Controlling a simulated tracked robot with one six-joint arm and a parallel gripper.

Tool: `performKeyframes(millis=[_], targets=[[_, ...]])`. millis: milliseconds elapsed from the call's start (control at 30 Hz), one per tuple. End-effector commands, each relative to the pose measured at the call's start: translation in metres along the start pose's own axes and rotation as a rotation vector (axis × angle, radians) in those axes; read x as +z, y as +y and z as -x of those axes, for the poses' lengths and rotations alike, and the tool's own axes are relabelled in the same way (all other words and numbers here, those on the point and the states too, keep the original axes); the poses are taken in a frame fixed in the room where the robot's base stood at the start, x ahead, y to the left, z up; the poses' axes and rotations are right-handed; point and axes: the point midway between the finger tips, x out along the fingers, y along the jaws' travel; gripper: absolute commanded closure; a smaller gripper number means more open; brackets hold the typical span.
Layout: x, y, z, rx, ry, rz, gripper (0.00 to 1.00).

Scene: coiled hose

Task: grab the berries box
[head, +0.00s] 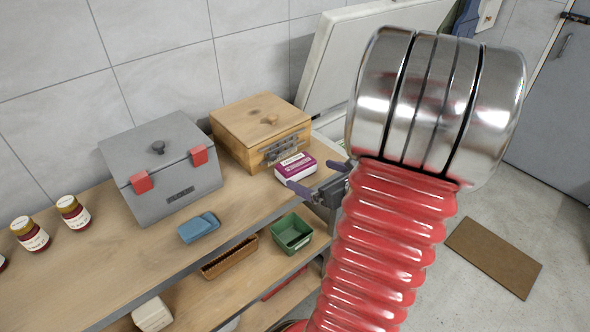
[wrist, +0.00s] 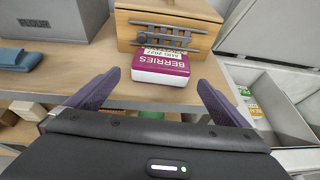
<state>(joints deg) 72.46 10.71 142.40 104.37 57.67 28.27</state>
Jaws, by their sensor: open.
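The berries box (head: 295,167) is a small purple and white carton on the shelf top, just in front of a wooden box. In the wrist view the berries box (wrist: 160,67) shows its "BERRIES" label and lies ahead of my gripper, roughly centred between the fingers. My gripper (wrist: 153,85) is open and empty, its two purple fingers apart and short of the carton. In the head view my gripper (head: 322,179) is at the shelf's right end, partly hidden by the red ribbed arm.
A wooden box (head: 262,125) stands right behind the carton. A grey lidded flour box (head: 165,172), a blue cloth (head: 198,227) and several jars (head: 74,212) stand left. A green bin (head: 292,233) is lower. An open chest (wrist: 268,105) is right.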

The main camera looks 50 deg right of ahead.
Motion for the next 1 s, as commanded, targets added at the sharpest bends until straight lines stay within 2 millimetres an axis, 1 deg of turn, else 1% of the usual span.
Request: performKeyframes(millis=[33, 200, 333, 467, 800, 867, 1000], targets=[[-0.001, 0.001, -0.007, 0.003, 0.001, -0.001, 0.0], [0.0, 0.001, -0.029, 0.003, 0.001, 0.0, 0.0], [-0.001, 0.0, -0.043, 0.001, 0.001, -0.002, 0.0], [-0.001, 0.0, -0.048, 0.0, 0.001, -0.001, 0.0], [0.0, -0.001, -0.05, -0.001, 0.001, -0.001, 0.0], [0.0, -0.001, -0.053, 0.0, 0.001, -0.001, 0.0], [0.0, -0.001, -0.068, 0.002, 0.001, -0.001, 0.0]])
